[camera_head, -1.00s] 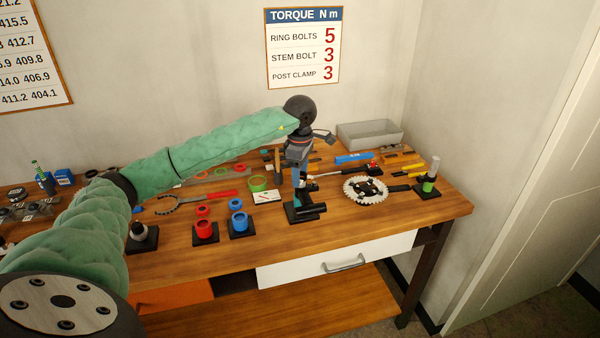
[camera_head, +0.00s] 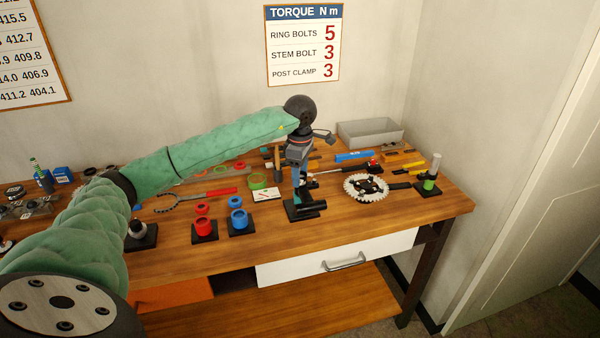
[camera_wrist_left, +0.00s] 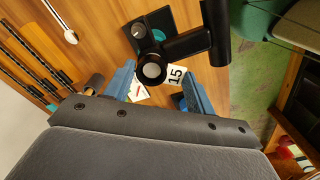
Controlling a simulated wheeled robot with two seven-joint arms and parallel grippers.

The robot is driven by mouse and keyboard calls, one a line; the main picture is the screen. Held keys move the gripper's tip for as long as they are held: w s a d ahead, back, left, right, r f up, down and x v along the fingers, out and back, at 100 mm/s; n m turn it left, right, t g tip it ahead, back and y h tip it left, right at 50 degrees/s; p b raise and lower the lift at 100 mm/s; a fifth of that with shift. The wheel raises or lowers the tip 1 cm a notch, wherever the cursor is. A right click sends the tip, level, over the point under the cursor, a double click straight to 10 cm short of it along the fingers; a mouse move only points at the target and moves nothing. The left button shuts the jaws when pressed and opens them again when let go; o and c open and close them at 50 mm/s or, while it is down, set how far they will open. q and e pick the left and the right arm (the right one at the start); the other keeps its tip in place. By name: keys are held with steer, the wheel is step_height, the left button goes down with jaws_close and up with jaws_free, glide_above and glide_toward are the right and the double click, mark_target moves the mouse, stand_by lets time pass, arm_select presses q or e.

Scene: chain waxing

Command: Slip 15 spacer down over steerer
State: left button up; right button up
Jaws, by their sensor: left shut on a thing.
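My left gripper (camera_head: 299,176) points down over a small black stand (camera_head: 299,212) near the middle of the bench. In the left wrist view its two blue fingers (camera_wrist_left: 160,88) are closed in around something, with a white tag marked 15 (camera_wrist_left: 176,75) between them. The spacer itself is mostly hidden and I cannot make out its outline. A black stem (camera_wrist_left: 185,48) with a crosswise tube lies just beyond the fingers; its round end (camera_wrist_left: 152,69) overlaps the gap between them. I cannot tell whether the spacer is around the steerer. My right gripper is not in view.
Red rings (camera_head: 204,228) and blue rings (camera_head: 238,221) stand on black bases left of the gripper. A chainring with crank (camera_head: 366,188) lies to the right. A grey tray (camera_head: 370,134) stands at the back. The bench's front strip is clear.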

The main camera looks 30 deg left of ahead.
arm_select(q)
steer(key=o, duration=1)
steer(key=shift+o, duration=0.2)
steer(key=shift+r+b, duration=0.45)
steer(key=shift+r, duration=0.15)
step_height(320, 180, up, 5)
steer(key=shift+f+b, duration=0.15)
steer(key=shift+b, duration=0.75)
steer(key=shift+r, duration=0.95)
